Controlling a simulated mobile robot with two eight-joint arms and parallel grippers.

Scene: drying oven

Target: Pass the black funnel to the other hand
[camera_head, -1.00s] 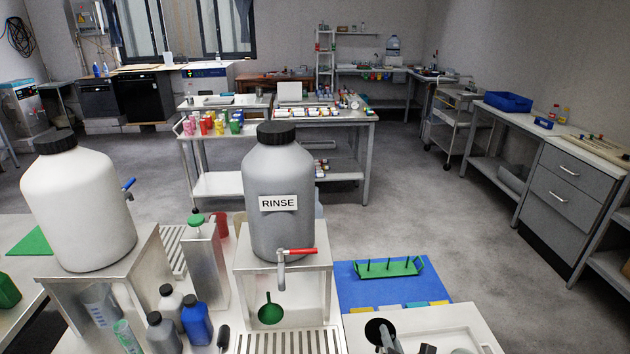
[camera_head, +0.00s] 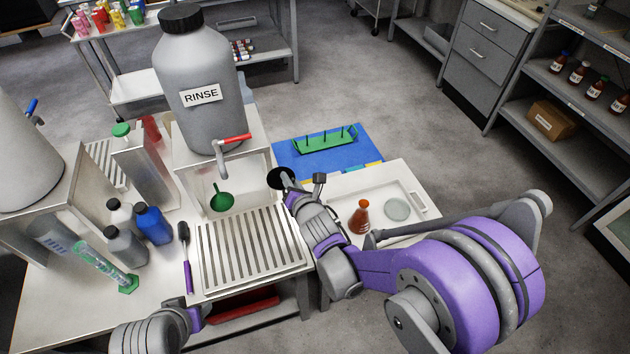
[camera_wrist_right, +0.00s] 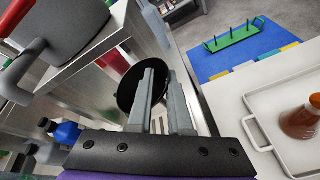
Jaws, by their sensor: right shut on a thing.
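The black funnel (camera_head: 280,177) is held by my right gripper (camera_head: 291,188), with its dark round mouth facing up beside the steel stand. In the right wrist view the funnel's dark cone (camera_wrist_right: 127,88) shows behind the fingers, and the right gripper (camera_wrist_right: 160,95) is shut on it. Its spout is mostly hidden. My left gripper (camera_head: 183,302) is low at the bottom left of the head view, well apart from the funnel. Its fingers are too small and turned away to show whether they are open.
A grey RINSE jug (camera_head: 200,120) with a red-handled tap stands on a steel stand above a green funnel (camera_head: 222,201). A slatted drain tray (camera_head: 254,246) lies between my grippers. A white tray (camera_head: 425,205) holds a brown flask (camera_head: 360,217). Several bottles stand left.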

